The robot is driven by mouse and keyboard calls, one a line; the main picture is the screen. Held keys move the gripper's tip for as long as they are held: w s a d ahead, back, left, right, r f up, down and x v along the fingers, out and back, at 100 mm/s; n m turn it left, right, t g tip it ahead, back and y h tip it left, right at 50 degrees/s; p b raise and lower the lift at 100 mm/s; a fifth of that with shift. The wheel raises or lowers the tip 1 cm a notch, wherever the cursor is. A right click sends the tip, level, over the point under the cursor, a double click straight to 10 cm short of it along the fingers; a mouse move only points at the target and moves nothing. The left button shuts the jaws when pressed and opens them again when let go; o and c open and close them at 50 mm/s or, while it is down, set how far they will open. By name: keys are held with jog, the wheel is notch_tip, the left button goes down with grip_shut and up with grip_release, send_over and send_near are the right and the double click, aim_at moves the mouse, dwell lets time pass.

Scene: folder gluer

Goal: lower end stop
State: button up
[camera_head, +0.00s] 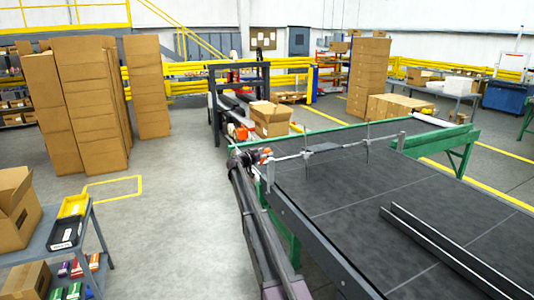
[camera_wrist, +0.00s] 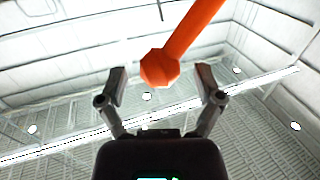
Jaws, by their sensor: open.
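The end stop is a thin grey bar (camera_head: 308,154) across the dark conveyor belt, with a dark plate and thin upright rods along it. An orange handle (camera_head: 265,155) sits at its left end, by the belt's side. In the wrist view the orange handle (camera_wrist: 188,40) comes down from the top right, and its rounded end lies between the fingertips. My gripper (camera_wrist: 161,84) is open, with a finger to either side of that end and gaps showing. In the head view my gripper (camera_head: 245,156) is small, right beside the handle; its fingers are hard to make out.
The conveyor belt (camera_head: 340,195) fills the right, with a black rail (camera_head: 445,250) on it. A cardboard box (camera_head: 270,119) stands beyond the bar. A shelf cart (camera_head: 75,240) with bins and stacked boxes (camera_head: 85,100) stand left. The floor between is clear.

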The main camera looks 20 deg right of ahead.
jog(key=shift+w+d, duration=0.2)
jog(key=shift+d, duration=0.25)
grip_shut()
